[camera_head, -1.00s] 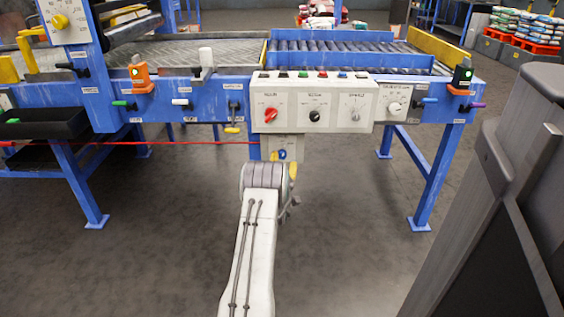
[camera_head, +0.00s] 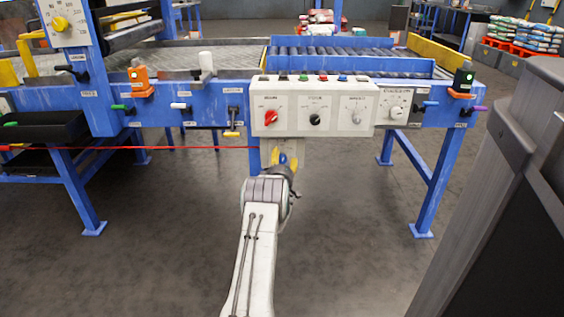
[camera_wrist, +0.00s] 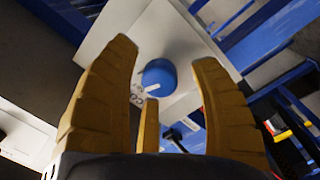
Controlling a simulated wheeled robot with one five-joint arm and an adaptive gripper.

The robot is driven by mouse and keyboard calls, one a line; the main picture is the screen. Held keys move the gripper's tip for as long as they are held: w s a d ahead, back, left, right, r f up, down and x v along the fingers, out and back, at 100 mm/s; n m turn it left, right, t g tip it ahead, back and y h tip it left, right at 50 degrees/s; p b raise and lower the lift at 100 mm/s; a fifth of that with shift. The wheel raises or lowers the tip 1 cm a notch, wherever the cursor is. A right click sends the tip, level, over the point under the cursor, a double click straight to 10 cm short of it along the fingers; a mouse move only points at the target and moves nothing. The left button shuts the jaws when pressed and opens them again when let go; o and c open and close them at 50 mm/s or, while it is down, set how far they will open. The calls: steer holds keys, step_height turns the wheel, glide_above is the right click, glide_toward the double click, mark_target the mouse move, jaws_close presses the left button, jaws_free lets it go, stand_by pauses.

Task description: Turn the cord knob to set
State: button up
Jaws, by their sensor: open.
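The blue cord knob (camera_wrist: 160,77) sits on the face of a small white box (camera_wrist: 185,42) in the wrist view. A partly hidden label beginning "CO" shows beside it. My gripper (camera_wrist: 164,55) is open, with its yellow fingers spread to either side of the knob and a third finger below it. The fingers look apart from the knob; the remaining depth is hard to judge. In the head view my gripper (camera_head: 283,160) is in front of the box under the control panel and hides most of it.
The white control panel (camera_head: 313,104) with red, black and white knobs hangs just above my gripper. A red cord (camera_head: 170,148) runs left from the box area. Blue frame legs (camera_head: 432,195) stand right and left. Open floor lies between them.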

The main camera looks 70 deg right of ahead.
steer(key=shift+c, duration=0.2)
jaws_close()
steer(key=shift+n, duration=2.3)
steer(key=shift+o, duration=0.2)
jaws_free()
steer(key=v, duration=1.2)
steer(key=shift+f, duration=0.25)
